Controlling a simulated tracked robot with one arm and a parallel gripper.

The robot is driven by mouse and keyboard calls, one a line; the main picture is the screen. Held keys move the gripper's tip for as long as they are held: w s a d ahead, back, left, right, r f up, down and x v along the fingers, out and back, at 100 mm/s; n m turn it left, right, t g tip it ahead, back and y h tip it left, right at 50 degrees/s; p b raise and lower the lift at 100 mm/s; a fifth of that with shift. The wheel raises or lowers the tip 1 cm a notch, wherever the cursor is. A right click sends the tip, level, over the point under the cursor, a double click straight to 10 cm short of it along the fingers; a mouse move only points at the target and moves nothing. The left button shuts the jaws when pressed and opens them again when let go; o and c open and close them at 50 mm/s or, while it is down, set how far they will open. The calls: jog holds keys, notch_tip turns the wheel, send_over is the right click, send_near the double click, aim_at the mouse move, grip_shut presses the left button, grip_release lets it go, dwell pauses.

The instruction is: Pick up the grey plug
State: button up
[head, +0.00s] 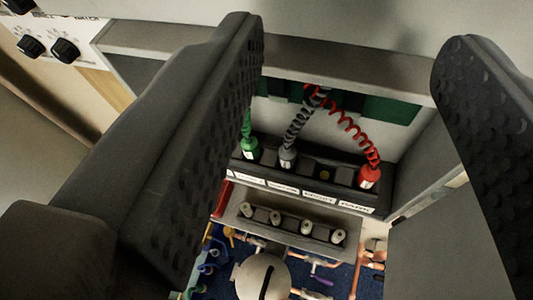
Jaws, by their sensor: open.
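The grey plug (287,157) stands upright in a dark socket strip (318,182), with a coiled grey cable (299,130) rising from its top. It sits between a green plug (250,150) on its left and a red plug (369,177) further right. The left finger hides part of the strip's left end.
A red coiled cable (345,122) crosses above the strip. Below are a row of pale knobs (307,228), copper pipes with valves (320,268) and a slotted round cap (263,277). Black dials (65,50) are at upper left. Cabinet walls (425,155) enclose the strip.

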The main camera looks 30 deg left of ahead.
notch_tip(320, 180, down, 12)
jog(key=w+a, duration=0.2)
jog(key=a, duration=0.1)
jog(key=g+h, duration=0.1)
send_near(290, 148)
jog(key=x, duration=0.3)
jog(key=f+x, duration=0.1)
jog(key=x, duration=0.2)
jog(key=shift+d+f, duration=0.2)
jog(key=shift+f, duration=0.1)
jog(key=shift+a+x, duration=0.15)
jog(key=shift+x, duration=1.2)
jog(key=shift+a+x, duration=0.15)
jog(key=shift+x, duration=1.25)
jog(key=shift+s+f, duration=0.1)
jog(key=shift+s, duration=0.05)
jog(key=c, duration=1.1)
